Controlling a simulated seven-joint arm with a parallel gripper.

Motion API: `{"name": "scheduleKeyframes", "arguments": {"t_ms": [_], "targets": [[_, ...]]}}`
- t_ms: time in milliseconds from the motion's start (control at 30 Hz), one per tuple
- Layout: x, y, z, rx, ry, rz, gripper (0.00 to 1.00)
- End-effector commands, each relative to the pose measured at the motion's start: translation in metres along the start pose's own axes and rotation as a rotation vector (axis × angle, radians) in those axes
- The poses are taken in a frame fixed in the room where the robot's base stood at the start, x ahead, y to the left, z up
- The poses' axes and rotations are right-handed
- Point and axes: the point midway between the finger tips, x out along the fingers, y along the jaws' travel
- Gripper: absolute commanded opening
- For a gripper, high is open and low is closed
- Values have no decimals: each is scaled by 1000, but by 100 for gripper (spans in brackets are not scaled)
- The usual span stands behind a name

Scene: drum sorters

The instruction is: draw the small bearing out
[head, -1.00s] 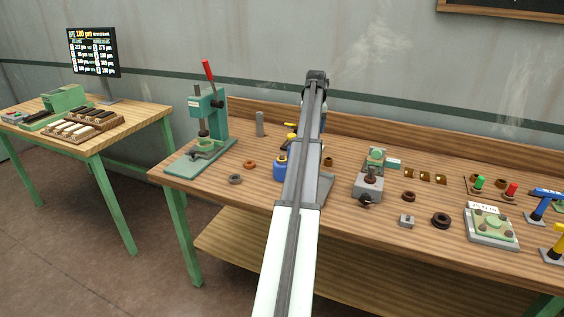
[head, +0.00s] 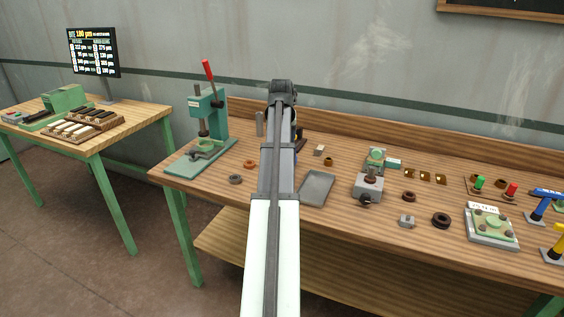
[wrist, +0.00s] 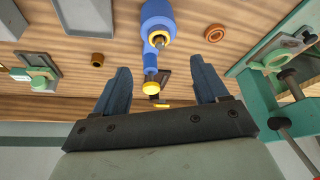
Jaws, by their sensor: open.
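I cannot tell which piece is the small bearing. Candidates are several small rings, among them a brown ring (head: 328,161) right of my arm, also in the wrist view (wrist: 97,60), and an orange-brown ring (head: 250,164) by the press, also in the wrist view (wrist: 214,33). My gripper (wrist: 157,65) is open and empty, its two dark blue fingers wide apart. A blue tool with yellow collars (wrist: 157,18) shows in the gap between the fingers; whether it touches them I cannot tell. My arm hides it in the head view.
A green press with a red lever (head: 207,130) stands at the bench's left. A grey tray (head: 316,190) lies right of my arm. A grey housing (head: 369,187), a green fixture (head: 376,154) and several rings sit further right. A side table (head: 150,112) is at left.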

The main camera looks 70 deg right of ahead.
Motion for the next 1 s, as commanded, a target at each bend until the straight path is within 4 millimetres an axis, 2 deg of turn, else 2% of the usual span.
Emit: {"name": "scheduleKeyframes", "arguments": {"t_ms": [200,400,767,1000], "targets": [[37,0,0,-1,-4,0,73],[62,0,0,-2,-3,0,73],[78,1,0,-2,-2,0,73],[106,2,-1,-2,-3,0,73]]}}
